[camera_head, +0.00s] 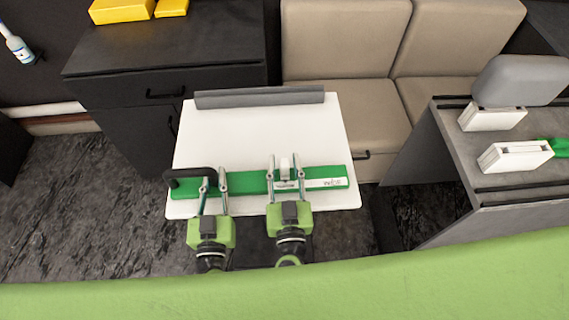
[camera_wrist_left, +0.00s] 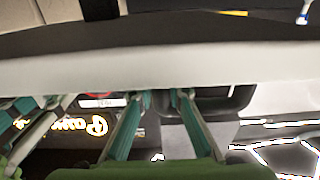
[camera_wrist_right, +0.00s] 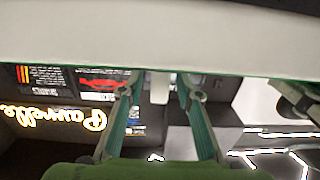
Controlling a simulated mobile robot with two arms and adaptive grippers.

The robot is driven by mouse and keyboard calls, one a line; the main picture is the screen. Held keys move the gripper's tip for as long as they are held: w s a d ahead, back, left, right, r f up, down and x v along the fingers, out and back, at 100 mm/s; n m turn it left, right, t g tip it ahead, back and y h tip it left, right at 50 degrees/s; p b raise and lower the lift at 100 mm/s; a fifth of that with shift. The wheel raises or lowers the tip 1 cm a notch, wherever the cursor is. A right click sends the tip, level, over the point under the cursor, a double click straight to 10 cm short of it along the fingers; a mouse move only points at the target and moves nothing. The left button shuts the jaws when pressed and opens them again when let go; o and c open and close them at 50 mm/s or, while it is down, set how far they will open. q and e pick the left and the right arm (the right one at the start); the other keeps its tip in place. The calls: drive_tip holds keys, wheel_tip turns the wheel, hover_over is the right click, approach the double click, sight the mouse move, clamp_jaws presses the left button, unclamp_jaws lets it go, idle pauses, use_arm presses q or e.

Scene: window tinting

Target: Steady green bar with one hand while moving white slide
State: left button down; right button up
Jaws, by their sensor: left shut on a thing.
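The green bar (camera_head: 245,182) lies across the front part of a white board (camera_head: 260,130). A black handle (camera_head: 180,175) is at its left end. The white slide (camera_head: 325,184) lies along the bar's right part, with a small upright white knob (camera_head: 285,166). My left gripper (camera_head: 214,179) is shut on the bar at the right end of its black handle; the handle also shows behind the fingertips in the left wrist view (camera_wrist_left: 215,100). My right gripper (camera_head: 285,176) is open, its fingers on either side of the knob; a gap shows beside the knob (camera_wrist_right: 160,88) in the right wrist view.
A grey strip (camera_head: 260,98) runs along the board's back edge. A black cabinet (camera_head: 165,60) stands at back left, with yellow boxes (camera_head: 120,10) on top. A beige seat (camera_head: 350,95) is behind. A grey counter (camera_head: 470,165) with white items (camera_head: 515,156) stands at right.

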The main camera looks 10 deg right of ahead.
use_arm(q)
drive_tip(key=shift+w+r, duration=0.1)
use_arm(e)
clamp_jaws()
use_arm(q)
drive_tip(key=shift+a, duration=0.1)
use_arm(e)
drive_tip(key=d, duration=1.2)
drive_tip(key=shift+s+d, duration=0.15)
unclamp_jaws()
drive_tip(key=shift+s, duration=0.1)
